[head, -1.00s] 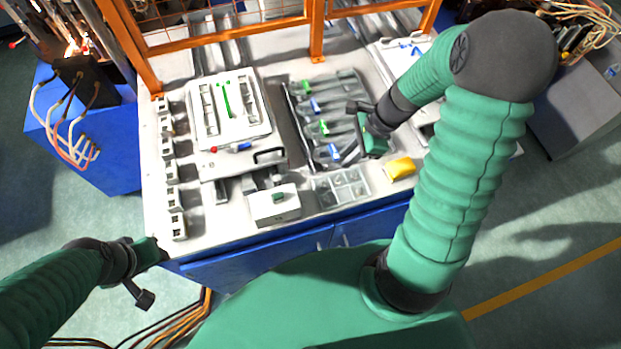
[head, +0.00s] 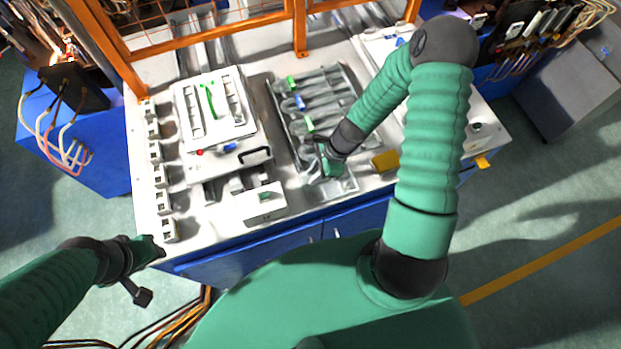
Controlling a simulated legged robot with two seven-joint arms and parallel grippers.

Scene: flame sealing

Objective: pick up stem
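A dark tray (head: 275,96) on the workbench holds several long grey pieces with green or blue marks, such as the one at the near end (head: 309,124). I cannot tell for sure which piece is the stem. My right gripper (head: 328,168) points down over the near end of this tray, beside the clear compartment tray (head: 345,184). It hides part of both trays, and its fingertips are too small to tell whether they hold anything. My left gripper (head: 155,250) hangs at the bench's front left corner, away from the trays.
A white fixture (head: 240,98) with a green strip stands left of the dark tray. A white box (head: 262,206) is near the front edge. Small white blocks (head: 160,178) line the left edge. A yellow piece (head: 384,161) lies at right. An orange frame (head: 299,28) bounds the back.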

